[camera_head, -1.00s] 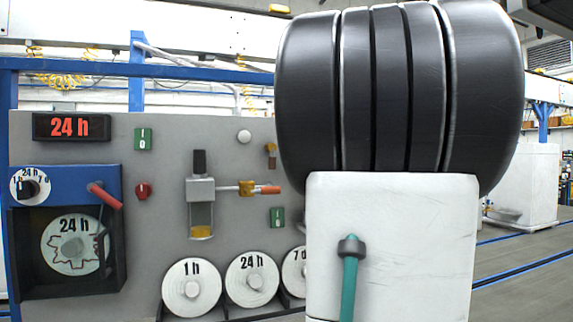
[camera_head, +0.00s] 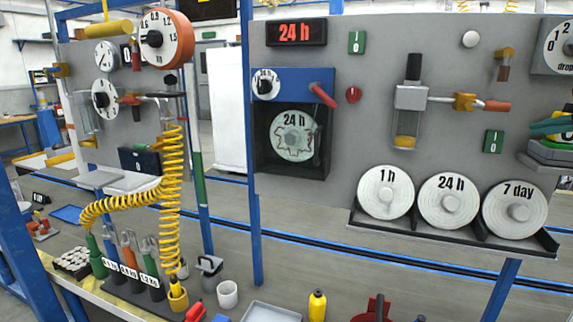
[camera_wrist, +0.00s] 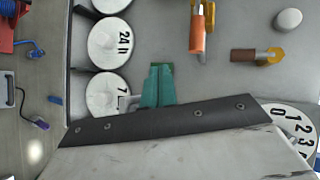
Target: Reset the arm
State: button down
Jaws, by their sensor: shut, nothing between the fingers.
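My gripper (camera_wrist: 160,72) shows in the wrist view as teal fingers held together, with nothing between them. It is in front of the grey panel (camera_wrist: 160,25), beside the white "7 day" disc (camera_wrist: 106,93). In the head view, what looks like my teal gripper (camera_head: 548,126) enters at the right edge, near the green switch (camera_head: 493,141) and above the "7 day" disc (camera_head: 514,209). Most of my arm is outside the head view. I cannot tell whether the gripper touches the panel.
The panel carries a red-handled valve (camera_head: 497,105), a blue timer box (camera_head: 292,82) and a rack (camera_head: 450,233) of discs. A yellow bottle (camera_head: 317,305) stands at the bottom. Floor shows behind.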

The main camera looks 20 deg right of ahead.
jog(key=s+a+f+n+g+y, duration=0.1)
jog(key=a+f+n+g, duration=0.25)
jog(key=a+f, duration=0.5)
jog(key=a+f+n+g+y, duration=0.25)
jog(key=a+f+g, duration=0.3)
jog(key=a, duration=0.55)
jog(key=s+a+f+n+g+h, duration=0.1)
jog(key=s+a+f+n+h, duration=0.1)
jog(key=a+n, duration=0.3)
jog(key=s+a+f+n+g+h, duration=0.2)
jog(key=s+a+f+n, duration=0.2)
jog(key=a, duration=0.6)
jog(key=s+n, duration=0.1)
jog(key=n, duration=0.1)
jog(key=shift+s+a+f+n, duration=0.15)
jog(key=shift+f+n, duration=0.15)
jog(key=shift+f, duration=0.05)
